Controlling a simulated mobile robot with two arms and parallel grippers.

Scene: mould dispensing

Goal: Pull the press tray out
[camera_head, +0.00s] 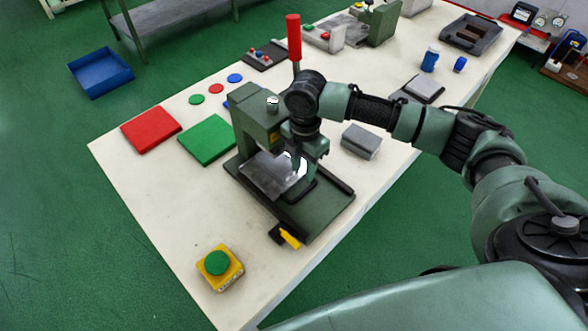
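A dark green press (252,118) with a red-handled lever (293,38) stands in the middle of the white table. A grey metal press tray (268,178) lies low at the front of the press, over its dark green base (315,213). My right gripper (298,168) reaches down at the tray's right side, close to it. The fingers are small and partly hidden by the wrist, so I cannot tell whether they are open or shut on the tray. My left gripper is not in view.
A red plate (151,130) and a green plate (208,140) lie left of the press. A yellow box with a green button (217,263) sits at the near end of the white table (160,215). A grey block (361,141) lies to the right. The near left tabletop is clear.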

